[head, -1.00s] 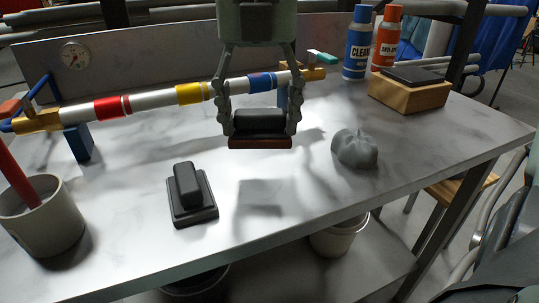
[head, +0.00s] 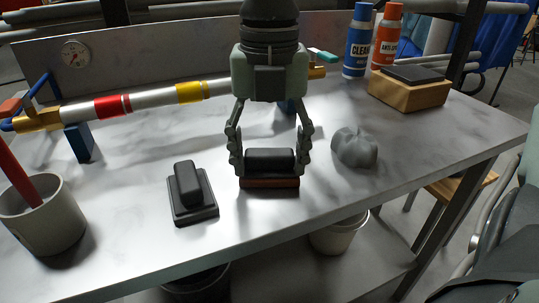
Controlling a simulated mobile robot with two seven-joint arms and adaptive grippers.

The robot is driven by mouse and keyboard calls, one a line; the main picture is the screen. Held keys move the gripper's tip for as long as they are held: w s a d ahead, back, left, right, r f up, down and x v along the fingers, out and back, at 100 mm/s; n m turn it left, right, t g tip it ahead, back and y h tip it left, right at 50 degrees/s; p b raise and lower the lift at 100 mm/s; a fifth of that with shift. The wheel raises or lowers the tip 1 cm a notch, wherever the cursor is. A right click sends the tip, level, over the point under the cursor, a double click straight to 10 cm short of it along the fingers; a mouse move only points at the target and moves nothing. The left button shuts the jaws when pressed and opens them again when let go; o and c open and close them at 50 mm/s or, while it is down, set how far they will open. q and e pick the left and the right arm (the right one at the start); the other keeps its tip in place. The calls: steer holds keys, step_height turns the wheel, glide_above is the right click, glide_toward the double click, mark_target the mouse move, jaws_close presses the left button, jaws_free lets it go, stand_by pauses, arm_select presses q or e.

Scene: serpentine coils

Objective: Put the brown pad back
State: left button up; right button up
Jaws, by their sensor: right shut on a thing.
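The brown pad (head: 269,183) has a dark grip block on top and a reddish-brown underside. My right gripper (head: 270,162) comes down from the top of the head view and is shut on the pad's grip block, one finger on each side. The pad is level, at or just above the table (head: 340,205); I cannot tell whether it touches. A similar black pad (head: 193,195) sits on the table just to its left. My left gripper is not in view.
A pipe with coloured bands (head: 150,100) runs behind on blue supports. A grey cloth lump (head: 354,148) lies to the right. A cup (head: 45,220) stands at left. A wooden block (head: 408,93), blue bottle (head: 357,42) and orange bottle (head: 386,38) stand at back right.

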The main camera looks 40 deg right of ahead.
mark_target(269, 173)
steer(key=shift+f, duration=0.1)
steer(key=o, duration=0.9)
steer(key=shift+o, duration=1)
steer(key=shift+r, duration=0.25)
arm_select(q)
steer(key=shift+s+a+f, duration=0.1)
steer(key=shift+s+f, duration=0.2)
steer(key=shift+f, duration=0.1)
arm_select(e)
step_height(269, 173, up, 12)
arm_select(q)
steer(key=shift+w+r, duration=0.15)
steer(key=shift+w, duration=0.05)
arm_select(e)
steer(key=shift+f, duration=0.1)
